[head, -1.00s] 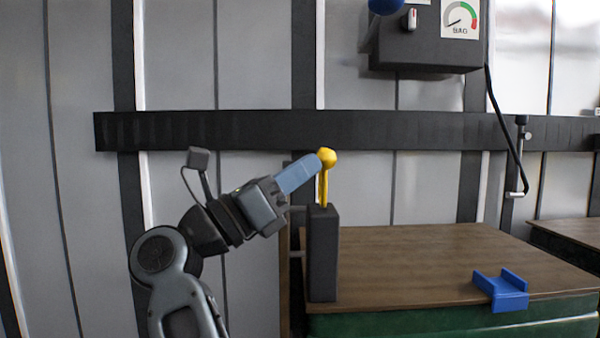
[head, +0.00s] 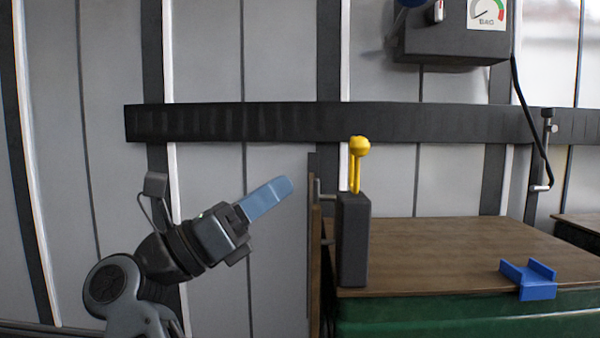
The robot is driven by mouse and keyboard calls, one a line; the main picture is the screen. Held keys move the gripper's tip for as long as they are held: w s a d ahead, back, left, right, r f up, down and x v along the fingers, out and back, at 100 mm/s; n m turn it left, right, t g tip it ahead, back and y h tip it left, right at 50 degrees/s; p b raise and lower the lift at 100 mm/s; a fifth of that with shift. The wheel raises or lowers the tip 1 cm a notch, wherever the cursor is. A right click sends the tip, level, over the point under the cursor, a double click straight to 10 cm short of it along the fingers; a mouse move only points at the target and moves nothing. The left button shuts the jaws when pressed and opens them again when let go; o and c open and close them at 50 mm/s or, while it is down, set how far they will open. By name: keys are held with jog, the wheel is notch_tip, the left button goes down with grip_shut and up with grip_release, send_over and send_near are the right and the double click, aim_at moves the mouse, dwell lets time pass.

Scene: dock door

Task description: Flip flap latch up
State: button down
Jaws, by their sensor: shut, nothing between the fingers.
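A yellow lever with a ball knob (head: 359,147) stands almost upright, leaning slightly right, on top of a dark upright block (head: 353,240) at the table's left edge. It looks like the flap latch. My gripper (head: 288,183), with blue fingers, is shut and empty. It points up and to the right, left of the lever and a little lower than the knob. A clear gap in the picture separates the fingertips from the lever.
A wooden-topped table (head: 450,250) with a green side stands at the right. A blue bracket (head: 530,278) sits at its front edge. A dark rail (head: 250,123) crosses the wall behind. A dark gauge box (head: 455,42) with a hanging cable is at upper right.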

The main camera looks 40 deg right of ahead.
jog(key=shift+v, duration=1.5)
jog(key=shift+r, duration=0.1)
